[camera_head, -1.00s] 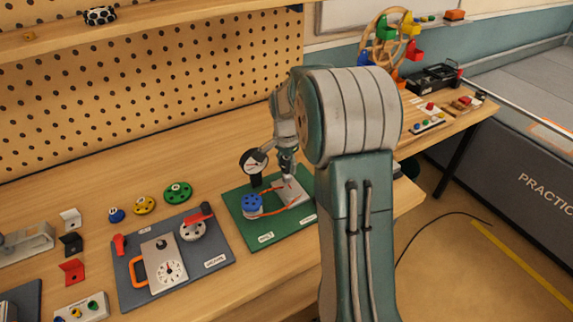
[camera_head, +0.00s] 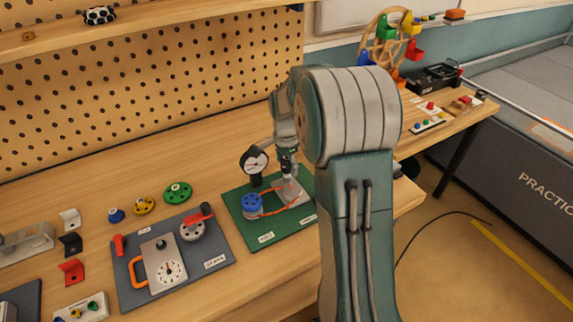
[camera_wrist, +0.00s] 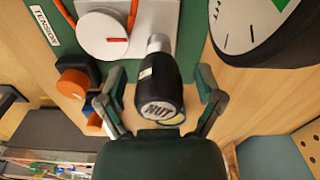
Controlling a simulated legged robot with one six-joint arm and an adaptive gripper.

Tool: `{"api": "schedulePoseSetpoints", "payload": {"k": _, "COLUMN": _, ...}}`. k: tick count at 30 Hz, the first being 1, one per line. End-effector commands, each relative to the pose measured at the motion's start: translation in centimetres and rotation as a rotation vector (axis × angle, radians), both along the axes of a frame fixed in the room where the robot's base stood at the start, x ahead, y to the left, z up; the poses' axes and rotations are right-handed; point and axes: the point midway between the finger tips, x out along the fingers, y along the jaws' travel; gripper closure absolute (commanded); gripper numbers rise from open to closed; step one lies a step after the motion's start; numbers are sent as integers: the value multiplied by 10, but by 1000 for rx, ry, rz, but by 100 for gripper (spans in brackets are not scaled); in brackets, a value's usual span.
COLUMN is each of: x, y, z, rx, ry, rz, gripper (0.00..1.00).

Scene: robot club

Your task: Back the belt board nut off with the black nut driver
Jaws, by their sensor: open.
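The black nut driver (camera_wrist: 158,90), marked NUT on its end, stands between the fingers of my gripper (camera_wrist: 160,90) in the wrist view. My gripper is open, with a finger on each side of the handle and gaps visible. The driver's metal socket (camera_wrist: 159,43) points to the grey plate of the green belt board (camera_head: 262,238); the nut itself is hidden, so I cannot tell how the socket sits on it. In the head view my gripper (camera_head: 287,158) is above the grey plate (camera_head: 294,195), beside the orange belt (camera_head: 272,212).
A dial gauge (camera_head: 254,161) stands close beside my gripper; it also fills the wrist view's upper right (camera_wrist: 268,30). A blue pulley (camera_head: 251,205) and, in the wrist view, an orange knob (camera_wrist: 73,84) are near. A dark gear board (camera_head: 170,258) lies to the left.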

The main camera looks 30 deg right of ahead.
Motion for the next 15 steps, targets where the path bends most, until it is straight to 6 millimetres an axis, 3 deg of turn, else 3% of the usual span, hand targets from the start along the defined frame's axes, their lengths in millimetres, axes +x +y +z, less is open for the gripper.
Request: {"api": "schedulePoseSetpoints", "payload": {"k": 15, "x": 0, "y": 0, "z": 0, "rx": -1, "ry": 0, "rz": -576, "gripper": 14}}
